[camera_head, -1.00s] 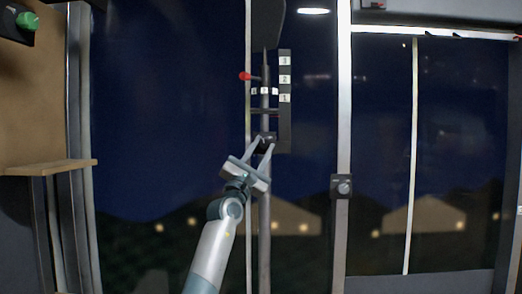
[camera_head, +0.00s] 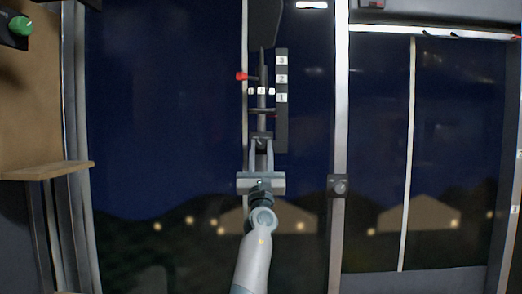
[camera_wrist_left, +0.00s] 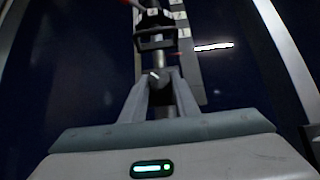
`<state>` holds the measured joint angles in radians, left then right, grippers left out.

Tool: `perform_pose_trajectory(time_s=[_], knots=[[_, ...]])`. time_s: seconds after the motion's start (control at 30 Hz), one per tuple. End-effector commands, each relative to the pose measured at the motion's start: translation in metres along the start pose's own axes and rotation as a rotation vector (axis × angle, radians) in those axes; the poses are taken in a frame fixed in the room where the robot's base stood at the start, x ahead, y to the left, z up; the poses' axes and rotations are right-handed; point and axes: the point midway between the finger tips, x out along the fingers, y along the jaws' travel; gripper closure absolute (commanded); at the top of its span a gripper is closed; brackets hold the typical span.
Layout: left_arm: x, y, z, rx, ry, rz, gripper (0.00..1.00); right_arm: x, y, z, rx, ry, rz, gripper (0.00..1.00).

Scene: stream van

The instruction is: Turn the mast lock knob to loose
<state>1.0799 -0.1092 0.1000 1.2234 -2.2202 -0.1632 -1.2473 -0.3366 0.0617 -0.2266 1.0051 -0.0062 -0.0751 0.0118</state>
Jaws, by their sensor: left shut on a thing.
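The mast (camera_head: 262,70) is a thin grey upright pole in the middle of the head view. The dark mast lock knob (camera_head: 262,136) sits low on it, largely hidden by my fingers. My left gripper (camera_head: 261,144) comes from below, its fingers pointing up along the mast, and is shut on the knob. The left wrist view shows the knob (camera_wrist_left: 160,77) between the two fingertips, with a small pale mark on it. I cannot read a loose or tight label. My right gripper is not in view.
A dark plate (camera_head: 281,125) with labels 1, 2 and 3 stands just right of the mast. A red-tipped lever (camera_head: 241,76) sticks out left above the knob. A wooden shelf (camera_head: 45,171) and green button (camera_head: 20,25) are far left. A latch (camera_head: 340,186) is on the right post.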

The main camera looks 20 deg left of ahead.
Motion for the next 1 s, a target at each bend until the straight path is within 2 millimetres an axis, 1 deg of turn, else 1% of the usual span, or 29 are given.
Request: perform_pose_trajectory(time_s=[0.2, 0.23, 0.27, 0.3, 0.6, 0.73, 0.87, 1.0], knots=[[-0.001, -0.001, -0.001, 0.000, 0.002, -0.002, 0.95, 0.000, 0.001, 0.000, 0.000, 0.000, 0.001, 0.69], [-0.001, -0.001, -0.001, 0.000, 0.002, -0.002, 0.70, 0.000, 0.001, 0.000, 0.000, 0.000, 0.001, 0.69], [-0.001, -0.001, -0.001, 0.000, 0.002, -0.002, 0.63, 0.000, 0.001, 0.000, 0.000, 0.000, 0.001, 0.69], [-0.001, -0.001, -0.001, 0.000, 0.001, -0.002, 0.54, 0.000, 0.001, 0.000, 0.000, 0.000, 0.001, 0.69], [0.000, 0.000, 0.000, 0.001, 0.000, -0.001, 0.54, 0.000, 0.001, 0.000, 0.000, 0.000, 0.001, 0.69], [-0.003, -0.001, -0.001, 0.000, 0.000, -0.002, 0.54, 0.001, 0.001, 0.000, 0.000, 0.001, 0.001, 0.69], [-0.012, -0.001, -0.001, 0.000, 0.001, -0.002, 0.54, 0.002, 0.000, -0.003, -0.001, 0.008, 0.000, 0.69], [-0.029, -0.001, -0.002, -0.002, 0.001, -0.001, 0.54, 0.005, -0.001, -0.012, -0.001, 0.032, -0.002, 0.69]])
